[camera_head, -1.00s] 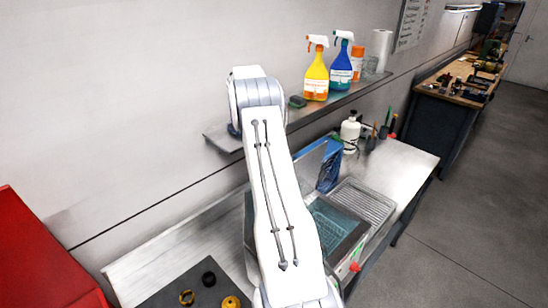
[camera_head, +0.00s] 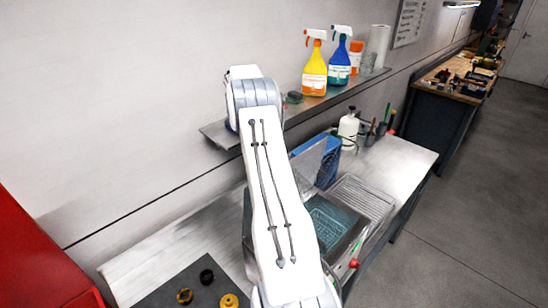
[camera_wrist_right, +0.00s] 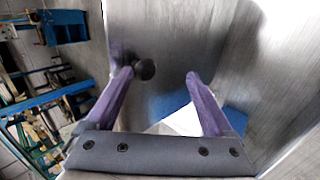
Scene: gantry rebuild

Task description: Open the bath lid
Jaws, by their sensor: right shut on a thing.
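The ultrasonic-style bath (camera_head: 352,238) stands on the bench, with a teal mesh area showing in its opening. A grey panel, seemingly the bath lid (camera_head: 309,160), stands raised at its back in front of a blue object. My arm hides the bath's left part. In the right wrist view, a broad grey metal face, seemingly the lid (camera_wrist_right: 175,30), fills the middle. The right gripper is hidden in the head view. My left gripper is not in view.
A ribbed drain tray (camera_head: 366,198) lies right of the bath. A white bottle (camera_head: 348,130) stands behind. Spray bottles (camera_head: 314,70) stand on the wall shelf (camera_head: 225,133). A dark mat (camera_head: 190,285) with several small rings lies front left. The bench's right end is clear.

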